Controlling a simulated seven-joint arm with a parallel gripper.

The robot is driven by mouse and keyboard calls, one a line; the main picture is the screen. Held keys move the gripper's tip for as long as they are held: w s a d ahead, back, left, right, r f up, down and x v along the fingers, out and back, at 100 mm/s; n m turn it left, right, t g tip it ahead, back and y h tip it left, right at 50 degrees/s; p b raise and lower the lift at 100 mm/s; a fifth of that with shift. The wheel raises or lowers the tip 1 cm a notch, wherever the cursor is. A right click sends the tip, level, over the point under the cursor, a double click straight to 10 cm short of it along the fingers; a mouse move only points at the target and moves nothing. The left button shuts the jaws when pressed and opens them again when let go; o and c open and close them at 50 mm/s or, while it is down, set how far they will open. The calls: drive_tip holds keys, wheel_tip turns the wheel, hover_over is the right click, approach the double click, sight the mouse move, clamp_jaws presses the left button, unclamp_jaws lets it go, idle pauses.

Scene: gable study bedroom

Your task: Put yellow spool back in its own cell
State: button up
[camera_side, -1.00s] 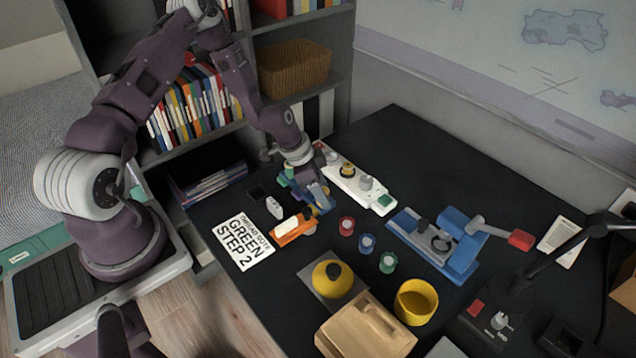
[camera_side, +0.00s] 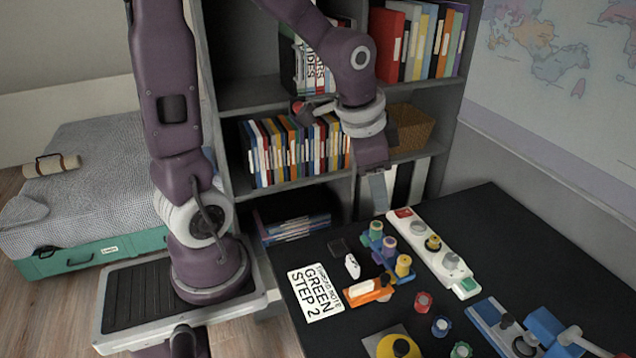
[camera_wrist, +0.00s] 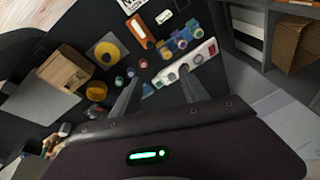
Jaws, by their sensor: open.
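A blue rack (camera_side: 392,281) stands on the dark desk with a green spool (camera_side: 376,229), a purple spool (camera_side: 389,246) and a yellow spool (camera_side: 403,265) in a row. The yellow spool is upright at the near end, beside an orange holder (camera_side: 370,292). I cannot tell how deep it sits in its cell. My gripper (camera_side: 377,195) is raised clear of the rack, behind it and in front of the shelves. It is empty. In the wrist view its two fingers (camera_wrist: 160,80) are spread apart, with the desk beyond them.
A white strip with knobs (camera_side: 418,227) lies right of the rack. Small red (camera_side: 423,302), blue (camera_side: 441,326) and green (camera_side: 461,350) pieces stand in front. A blue clamp (camera_side: 510,335) is at right. A note card (camera_side: 315,292) lies left. The wooden box (camera_wrist: 65,72) shows in the wrist view.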

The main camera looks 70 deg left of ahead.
drive_tip(key=s+d+r+n+t, duration=0.1)
drive_tip(key=s+d+r+n, duration=0.1)
drive_tip(key=s, duration=0.5)
drive_tip(key=s+d+r+n+t, duration=0.1)
drive_tip(key=s+d+r+n, duration=0.1)
drive_tip(key=s+r, duration=0.3)
drive_tip(key=s+d, duration=0.1)
drive_tip(key=s, duration=0.1)
drive_tip(key=shift+s+r+h, duration=0.3)
drive_tip(key=shift+s+h, duration=0.05)
drive_tip(key=shift+h, duration=0.05)
